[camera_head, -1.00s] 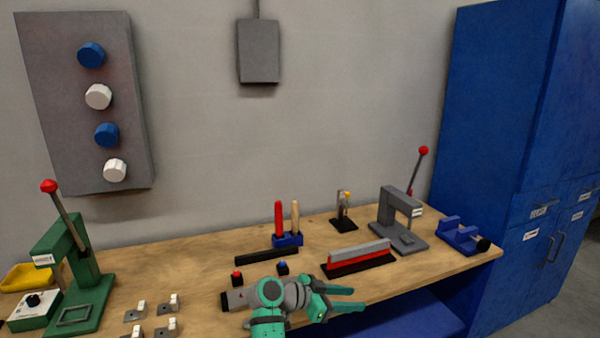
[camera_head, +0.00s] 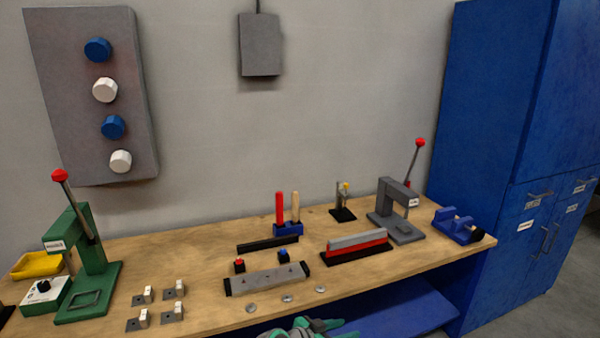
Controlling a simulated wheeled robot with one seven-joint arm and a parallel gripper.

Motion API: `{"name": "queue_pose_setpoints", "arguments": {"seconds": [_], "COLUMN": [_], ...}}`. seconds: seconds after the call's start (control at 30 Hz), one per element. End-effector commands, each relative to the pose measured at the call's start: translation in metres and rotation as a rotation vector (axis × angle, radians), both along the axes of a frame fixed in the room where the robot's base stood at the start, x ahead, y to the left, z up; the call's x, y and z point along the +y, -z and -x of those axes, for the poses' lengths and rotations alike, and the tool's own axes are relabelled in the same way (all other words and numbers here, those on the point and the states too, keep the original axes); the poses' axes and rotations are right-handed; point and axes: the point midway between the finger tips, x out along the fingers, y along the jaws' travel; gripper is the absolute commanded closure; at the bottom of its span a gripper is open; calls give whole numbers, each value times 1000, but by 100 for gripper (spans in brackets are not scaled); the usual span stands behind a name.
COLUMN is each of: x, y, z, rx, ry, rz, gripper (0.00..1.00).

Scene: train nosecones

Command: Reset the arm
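My gripper (camera_head: 325,328) is at the bottom edge of the head view, in front of the workbench (camera_head: 210,265) and low. Only the top of its green and grey parts shows; the rest is cut off by the frame. Whether its fingers are open or shut cannot be seen. I see nothing held in the part that shows.
On the bench are a green press (camera_head: 85,265), a grey press (camera_head: 397,213), a grey bar with black ends (camera_head: 266,279), a red and grey block (camera_head: 358,245), small metal discs (camera_head: 287,299) and a blue vise (camera_head: 457,226). A blue cabinet (camera_head: 490,130) stands at right.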

Motion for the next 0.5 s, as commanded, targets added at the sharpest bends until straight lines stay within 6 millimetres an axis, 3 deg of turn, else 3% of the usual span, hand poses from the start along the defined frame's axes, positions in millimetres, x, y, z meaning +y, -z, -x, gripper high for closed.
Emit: {"name": "queue_pose_setpoints", "arguments": {"seconds": [0.03,0.2,0.5], "x": [2,15,44], "y": [21,81,158], "z": [10,45,125], "rx": [21,68,108], "ry": [-38,-196,-451], "rz": [1,0,-15], "gripper": [60,60,60]}}
